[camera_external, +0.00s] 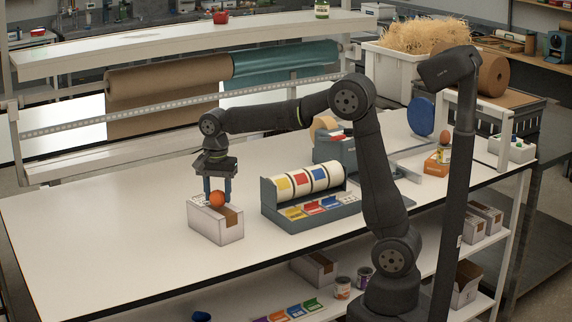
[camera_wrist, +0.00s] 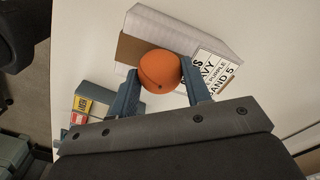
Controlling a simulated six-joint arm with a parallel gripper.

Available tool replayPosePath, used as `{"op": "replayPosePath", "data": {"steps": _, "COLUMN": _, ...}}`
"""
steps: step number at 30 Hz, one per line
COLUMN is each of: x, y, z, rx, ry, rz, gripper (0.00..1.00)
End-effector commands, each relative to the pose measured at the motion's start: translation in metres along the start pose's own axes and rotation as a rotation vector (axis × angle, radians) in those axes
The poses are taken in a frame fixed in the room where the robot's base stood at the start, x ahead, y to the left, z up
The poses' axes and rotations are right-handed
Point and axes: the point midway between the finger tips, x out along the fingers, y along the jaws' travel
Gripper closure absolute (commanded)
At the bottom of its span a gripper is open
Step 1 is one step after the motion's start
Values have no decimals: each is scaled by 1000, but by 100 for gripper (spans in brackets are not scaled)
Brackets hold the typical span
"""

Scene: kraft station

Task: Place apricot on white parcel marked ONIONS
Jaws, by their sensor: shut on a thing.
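The orange apricot (camera_external: 217,199) is between the fingers of my gripper (camera_external: 217,192), which is shut on it. It also shows between the fingertips in the wrist view (camera_wrist: 160,70). The white parcel (camera_external: 215,227) with brown tape stands on the table directly below the apricot. In the wrist view the parcel (camera_wrist: 160,28) lies behind the apricot, with a printed label (camera_wrist: 212,72) on one side. The label is only partly readable, and the word ONIONS cannot be made out. I cannot tell whether the apricot touches the parcel's top.
A grey dispenser (camera_external: 315,215) with coloured label rolls stands right of the parcel. An orange scale (camera_external: 437,163) with a brown egg-like item (camera_external: 444,138) on it is at the far right. The white table (camera_external: 100,225) is clear to the left.

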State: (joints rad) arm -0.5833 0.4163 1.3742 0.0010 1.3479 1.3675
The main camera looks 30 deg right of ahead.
Motion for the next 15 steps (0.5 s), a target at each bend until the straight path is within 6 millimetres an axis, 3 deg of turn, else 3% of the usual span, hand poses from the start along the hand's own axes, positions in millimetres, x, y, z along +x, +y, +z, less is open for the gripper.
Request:
{"op": "replayPosePath", "data": {"steps": 12, "x": 10, "y": 0, "z": 0, "rx": 0, "ry": 0, "rz": -1, "gripper": 79}}
{"op": "replayPosePath", "data": {"steps": 13, "x": 11, "y": 0, "z": 0, "rx": 0, "ry": 0, "rz": -1, "gripper": 54}}
{"op": "replayPosePath", "data": {"steps": 15, "x": 10, "y": 0, "z": 0, "rx": 0, "ry": 0, "rz": -1, "gripper": 41}}
